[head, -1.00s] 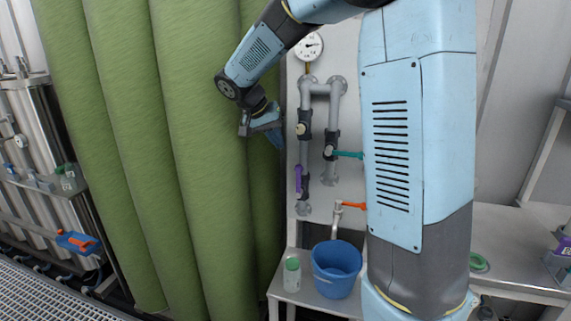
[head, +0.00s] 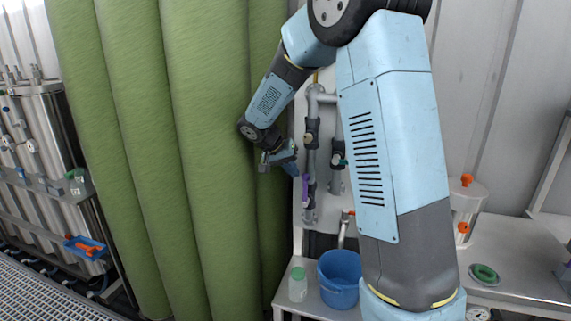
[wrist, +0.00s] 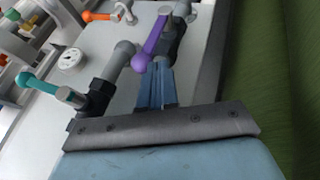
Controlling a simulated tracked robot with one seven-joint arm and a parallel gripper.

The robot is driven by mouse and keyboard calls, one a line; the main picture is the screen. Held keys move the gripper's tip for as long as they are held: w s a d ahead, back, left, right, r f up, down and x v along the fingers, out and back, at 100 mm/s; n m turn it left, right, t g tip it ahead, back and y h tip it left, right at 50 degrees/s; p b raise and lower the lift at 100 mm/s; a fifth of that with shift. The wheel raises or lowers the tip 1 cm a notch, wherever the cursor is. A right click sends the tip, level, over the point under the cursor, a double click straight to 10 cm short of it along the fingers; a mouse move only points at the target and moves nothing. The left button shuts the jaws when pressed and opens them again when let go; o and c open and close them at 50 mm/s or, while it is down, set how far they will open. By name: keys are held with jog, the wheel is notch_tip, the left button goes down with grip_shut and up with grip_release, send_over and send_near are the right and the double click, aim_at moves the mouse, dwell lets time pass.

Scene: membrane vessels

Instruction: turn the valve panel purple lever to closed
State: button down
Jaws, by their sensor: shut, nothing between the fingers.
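The purple lever (head: 306,191) is on the left grey pipe of the valve panel (head: 298,238). In the head view it lies roughly along the vertical pipe. In the wrist view the purple lever (wrist: 155,40) runs from its valve to a round knob end beside my fingertips. My gripper (head: 294,170) is shut and empty, just left of the lever's upper end. In the wrist view my gripper (wrist: 159,66) has its blue fingers together close to the knob; I cannot tell whether they touch it.
A teal lever (wrist: 38,84) and an orange lever (wrist: 96,16) are on the same panel. A blue bucket (head: 338,280) and a green-capped jar (head: 298,285) stand on the bench below.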

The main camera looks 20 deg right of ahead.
jog(key=shift+d+f, duration=0.2)
jog(key=shift+f, duration=0.15)
jog(key=shift+a, duration=0.1)
